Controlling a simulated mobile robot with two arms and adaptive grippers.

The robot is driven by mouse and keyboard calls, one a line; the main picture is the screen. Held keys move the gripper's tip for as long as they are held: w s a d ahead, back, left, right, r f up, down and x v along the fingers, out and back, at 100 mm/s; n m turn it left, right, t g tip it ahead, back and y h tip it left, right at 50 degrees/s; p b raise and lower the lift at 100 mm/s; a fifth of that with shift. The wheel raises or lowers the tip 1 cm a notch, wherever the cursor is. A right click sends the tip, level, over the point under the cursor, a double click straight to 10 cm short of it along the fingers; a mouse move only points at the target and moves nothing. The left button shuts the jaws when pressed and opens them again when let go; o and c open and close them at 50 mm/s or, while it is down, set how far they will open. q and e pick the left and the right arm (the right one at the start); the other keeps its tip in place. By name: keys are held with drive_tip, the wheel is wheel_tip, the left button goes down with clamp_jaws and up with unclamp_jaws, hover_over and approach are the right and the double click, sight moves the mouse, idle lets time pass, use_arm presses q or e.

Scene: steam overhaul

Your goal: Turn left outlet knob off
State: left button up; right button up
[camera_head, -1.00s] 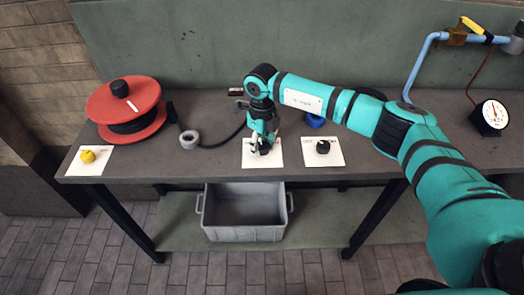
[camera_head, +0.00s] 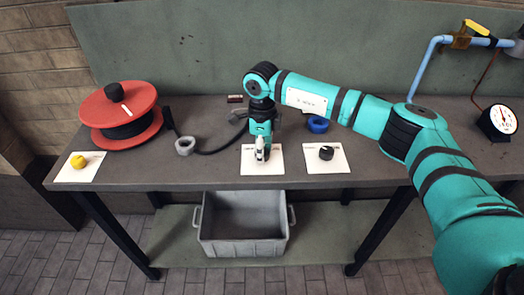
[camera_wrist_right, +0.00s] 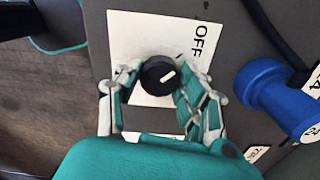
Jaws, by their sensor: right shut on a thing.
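The left outlet knob (camera_wrist_right: 158,74) is a round black knob with a white pointer line, on a white card (camera_wrist_right: 136,44) marked "OFF". In the wrist view its line points up and right, towards the "OFF" side. My right gripper (camera_head: 261,159) is over this card (camera_head: 274,169) in the head view and hides the knob there. In the wrist view the gripper's two fingers (camera_wrist_right: 157,88) are on either side of the knob, shut on it. My left gripper is not in view.
A second black knob (camera_head: 326,153) sits on a card to the right, with a blue fitting (camera_head: 317,124) behind. A yellow knob (camera_head: 78,161), red reel (camera_head: 121,133) and grey hose end (camera_head: 185,146) are to the left. A gauge (camera_head: 502,119) stands right. A grey crate (camera_head: 244,248) is below.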

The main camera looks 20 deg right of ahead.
drive_tip(key=o, duration=1.2)
wheel_tip(320, 180, up, 12)
drive_tip(key=shift+r, duration=0.1)
